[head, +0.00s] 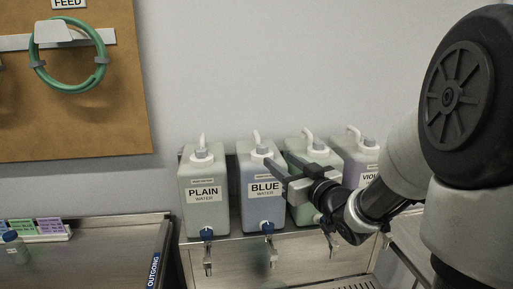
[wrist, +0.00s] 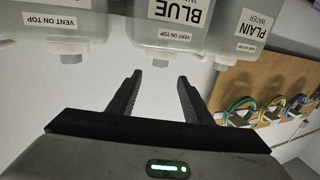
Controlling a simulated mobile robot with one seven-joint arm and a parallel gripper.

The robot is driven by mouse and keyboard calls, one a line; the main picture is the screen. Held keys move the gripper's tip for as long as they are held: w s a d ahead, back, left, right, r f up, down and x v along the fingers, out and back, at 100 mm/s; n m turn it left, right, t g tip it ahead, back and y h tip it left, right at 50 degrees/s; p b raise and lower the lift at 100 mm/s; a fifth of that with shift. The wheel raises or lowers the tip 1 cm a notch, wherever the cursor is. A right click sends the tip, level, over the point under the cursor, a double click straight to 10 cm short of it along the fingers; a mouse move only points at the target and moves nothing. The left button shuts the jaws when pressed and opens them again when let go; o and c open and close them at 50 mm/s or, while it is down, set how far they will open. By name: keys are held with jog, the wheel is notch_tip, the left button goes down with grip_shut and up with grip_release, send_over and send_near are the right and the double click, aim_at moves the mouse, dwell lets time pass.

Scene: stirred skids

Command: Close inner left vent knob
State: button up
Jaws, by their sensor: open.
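The BLUE water container (head: 258,205) is second from the left in a row of jugs. Its grey vent knob (head: 262,149) sits on top beside the handle. In the wrist view, which is upside down, that knob (wrist: 160,63) shows just beyond my fingertips, between their lines. My gripper (head: 277,163) is open and empty, at the upper right front of the BLUE container in the head view. Its two fingers (wrist: 160,78) also show in the wrist view, apart, with nothing between them. Whether a finger touches the knob or container cannot be told.
The PLAIN container (head: 203,210) stands to the left. A greenish container (head: 297,155) and a violet-labelled one (head: 367,152) stand to the right, partly behind my arm. Taps such as the blue one (head: 267,227) hang below.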

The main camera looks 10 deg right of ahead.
aim_at(265, 149)
jog(key=x, duration=1.1)
jog(key=shift+w+a, duration=0.15)
jog(key=shift+w, duration=0.15)
jog(key=shift+c, duration=0.5)
jog(key=c, duration=1)
